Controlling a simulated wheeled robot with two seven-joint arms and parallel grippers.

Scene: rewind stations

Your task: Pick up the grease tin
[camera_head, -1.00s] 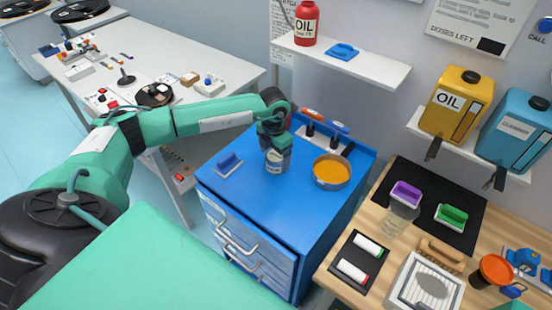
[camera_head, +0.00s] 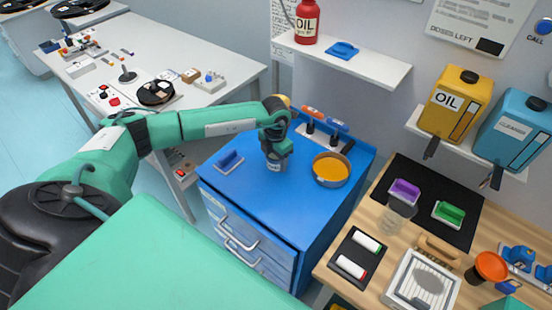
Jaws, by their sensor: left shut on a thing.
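The grease tin (camera_head: 277,167) is a small grey, round tin with a pale label too small to read. It is upright at the blue cabinet top, left of a wide open pan of orange stuff (camera_head: 331,169). My left gripper (camera_head: 276,157) points down from above and is shut on the tin's upper part, hiding its top. I cannot tell whether the tin's base touches the cabinet top. My right gripper is not in view.
The blue cabinet top (camera_head: 250,190) is clear in front of the tin. A wooden bench (camera_head: 330,262) with trays and bottles is on the right.

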